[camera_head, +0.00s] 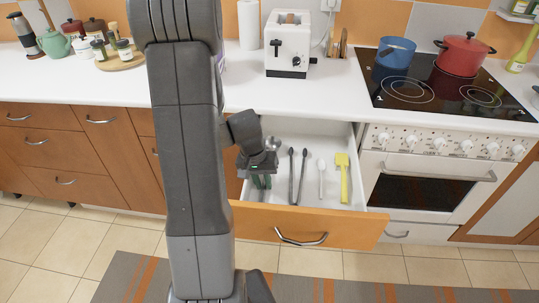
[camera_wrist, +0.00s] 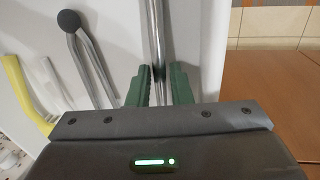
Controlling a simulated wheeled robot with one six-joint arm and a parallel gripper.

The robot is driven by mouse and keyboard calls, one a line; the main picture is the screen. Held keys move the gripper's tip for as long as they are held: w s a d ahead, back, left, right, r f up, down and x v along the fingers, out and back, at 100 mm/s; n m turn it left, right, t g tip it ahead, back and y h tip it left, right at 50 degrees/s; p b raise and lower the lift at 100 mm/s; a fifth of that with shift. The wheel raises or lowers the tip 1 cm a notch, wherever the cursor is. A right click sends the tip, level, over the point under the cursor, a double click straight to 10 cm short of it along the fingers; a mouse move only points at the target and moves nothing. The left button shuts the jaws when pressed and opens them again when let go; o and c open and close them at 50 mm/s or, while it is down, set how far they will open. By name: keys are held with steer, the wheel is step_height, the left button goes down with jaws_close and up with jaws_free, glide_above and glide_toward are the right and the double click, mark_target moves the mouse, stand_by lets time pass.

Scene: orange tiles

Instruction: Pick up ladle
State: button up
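The ladle (camera_head: 272,143) is a metal utensil in the open drawer (camera_head: 330,150); its bowl shows just behind my gripper in the head view. My gripper (camera_head: 261,182) points down into the left part of the drawer. In the wrist view, the ladle's shiny handle (camera_wrist: 155,40) runs between the two green fingers of my gripper (camera_wrist: 160,87). The lower part of the handle is hidden by the gripper body.
Dark-gripped tongs (camera_head: 297,175), a white utensil (camera_head: 321,178) and a yellow utensil (camera_head: 343,180) lie to the right in the drawer. The orange drawer front (camera_head: 330,228) stands ahead. The stove (camera_head: 440,165) is to the right, and a toaster (camera_head: 288,45) is on the counter above.

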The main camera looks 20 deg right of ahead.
steer(key=shift+f, duration=0.2)
jaws_close()
steer(key=shift+r, duration=0.1)
